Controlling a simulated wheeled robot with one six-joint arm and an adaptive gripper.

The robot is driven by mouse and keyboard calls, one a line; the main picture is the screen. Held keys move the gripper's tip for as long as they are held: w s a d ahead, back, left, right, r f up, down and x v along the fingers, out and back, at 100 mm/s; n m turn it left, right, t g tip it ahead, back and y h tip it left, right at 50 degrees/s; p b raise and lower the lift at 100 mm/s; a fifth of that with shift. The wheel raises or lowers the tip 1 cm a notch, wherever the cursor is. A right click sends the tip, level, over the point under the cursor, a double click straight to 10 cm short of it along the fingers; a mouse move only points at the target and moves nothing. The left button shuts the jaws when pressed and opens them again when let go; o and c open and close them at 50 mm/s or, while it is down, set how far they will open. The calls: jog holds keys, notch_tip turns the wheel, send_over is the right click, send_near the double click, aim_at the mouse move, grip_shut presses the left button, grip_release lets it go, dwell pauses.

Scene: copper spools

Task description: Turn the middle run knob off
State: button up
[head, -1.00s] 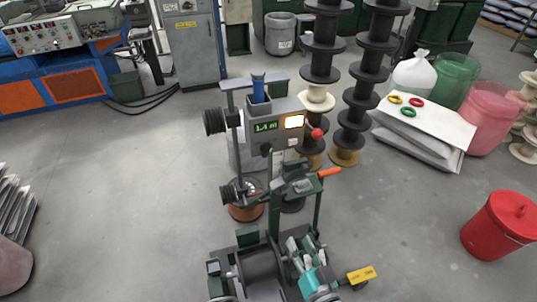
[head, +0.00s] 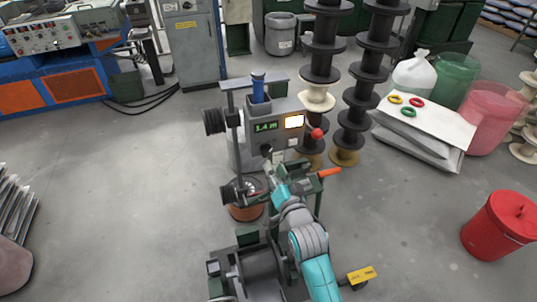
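The grey machine (head: 240,150) stands in the middle of the head view, with a green length display (head: 266,127) and a lit white panel beside it. A small dark knob (head: 266,149) shows on its front face below the display; its setting is too small to read. My gripper (head: 268,170) is just below that knob, at the end of my teal and grey arm. It is small and partly merged with the machine parts, so I cannot tell whether its fingers are open or touch anything.
A red ball-ended lever (head: 317,133) sticks out at the machine's right side, and an orange handle (head: 329,172) lies lower right. Stacked black spools (head: 360,93) stand behind. A red bin (head: 498,226) is at the right.

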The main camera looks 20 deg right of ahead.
aim_at(268, 153)
jog(key=w, duration=0.7)
jog(key=shift+s, duration=0.1)
grip_shut()
